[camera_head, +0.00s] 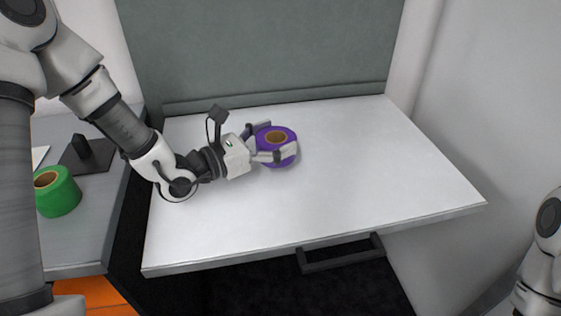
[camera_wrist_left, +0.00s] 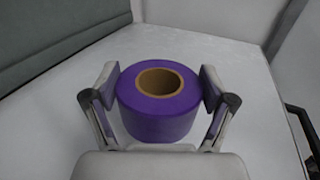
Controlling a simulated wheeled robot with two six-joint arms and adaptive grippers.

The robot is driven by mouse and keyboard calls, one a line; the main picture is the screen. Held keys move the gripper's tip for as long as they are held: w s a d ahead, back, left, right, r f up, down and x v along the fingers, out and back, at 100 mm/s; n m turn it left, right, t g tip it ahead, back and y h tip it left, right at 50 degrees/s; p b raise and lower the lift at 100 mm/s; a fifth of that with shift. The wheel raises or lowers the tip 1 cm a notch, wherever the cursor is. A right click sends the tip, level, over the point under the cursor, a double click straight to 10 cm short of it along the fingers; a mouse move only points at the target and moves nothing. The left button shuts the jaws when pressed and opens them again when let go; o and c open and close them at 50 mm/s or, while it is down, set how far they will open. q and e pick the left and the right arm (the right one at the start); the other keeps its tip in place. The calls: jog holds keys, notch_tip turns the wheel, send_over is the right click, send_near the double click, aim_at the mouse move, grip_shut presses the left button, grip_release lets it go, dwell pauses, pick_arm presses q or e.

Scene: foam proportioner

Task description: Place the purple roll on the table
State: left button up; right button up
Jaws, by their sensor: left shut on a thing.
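The purple roll (camera_head: 284,135) is upright, with its brown core facing up, at the left middle of the white table (camera_head: 380,170). My left gripper (camera_head: 272,142) reaches it from the left and is shut on its sides. In the left wrist view the purple roll (camera_wrist_left: 160,112) sits between the two fingers of the left gripper (camera_wrist_left: 160,100), over the white table surface (camera_wrist_left: 235,60). Whether its underside touches the table or is slightly above it is hard to tell. My right gripper is not in view.
A green roll (camera_head: 57,192) stands on the grey counter (camera_head: 85,235) at the left, beside a dark holder (camera_head: 88,152). A grey-green panel (camera_head: 265,55) rises behind the table. A dark handle (camera_head: 340,254) is under the front edge. The table's right side is clear.

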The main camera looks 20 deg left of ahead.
pick_arm(q)
jog(key=shift+w+d, duration=0.2)
jog(key=shift+w, duration=0.4)
notch_tip(320, 180, down, 4)
jog(key=shift+a+r+b, duration=0.1)
jog(key=shift+r+b, duration=0.15)
jog(key=shift+b, duration=0.1)
jog(key=shift+w, duration=0.1)
jog(key=shift+f, duration=0.2)
jog(key=o, duration=1.1)
jog(key=shift+c, duration=0.2)
jog(key=shift+r, duration=0.1)
